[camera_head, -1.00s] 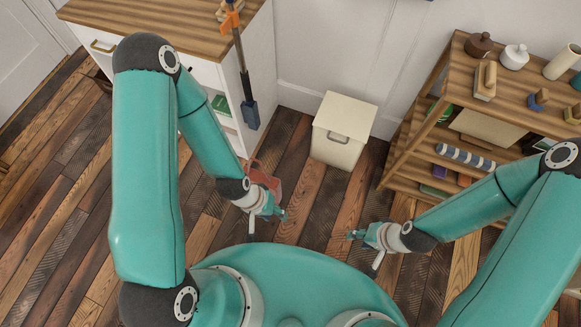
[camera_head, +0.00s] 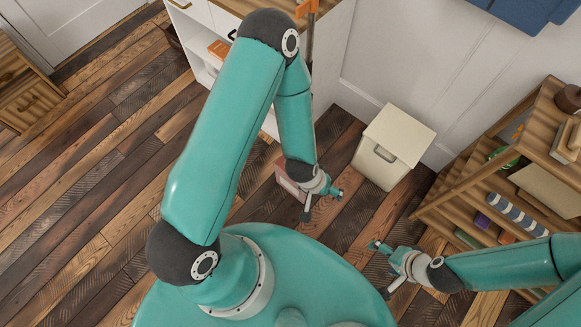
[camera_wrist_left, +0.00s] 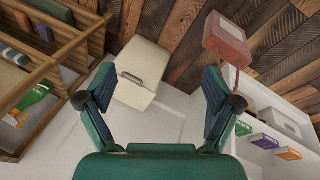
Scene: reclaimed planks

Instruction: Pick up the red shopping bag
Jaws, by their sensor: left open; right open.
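The red shopping bag (camera_head: 287,184) is on the floor by the white cabinet, partly hidden behind my left wrist in the head view. In the left wrist view the bag (camera_wrist_left: 226,43) shows whole at the upper right, pale red with a looped handle. My left gripper (camera_head: 333,191) is open and empty, in front of and to the right of the bag; in the left wrist view its spread fingers (camera_wrist_left: 157,82) have nothing between them, and the bag lies beyond the right finger. My right gripper (camera_head: 376,246) is open and empty, farther right and lower.
A cream bin (camera_head: 393,146) stands against the wall, right of the bag. A wooden shelf (camera_head: 470,172) with several items is at the right. The white cabinet (camera_head: 222,22) is behind my left arm. Open plank floor (camera_head: 90,190) lies to the left.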

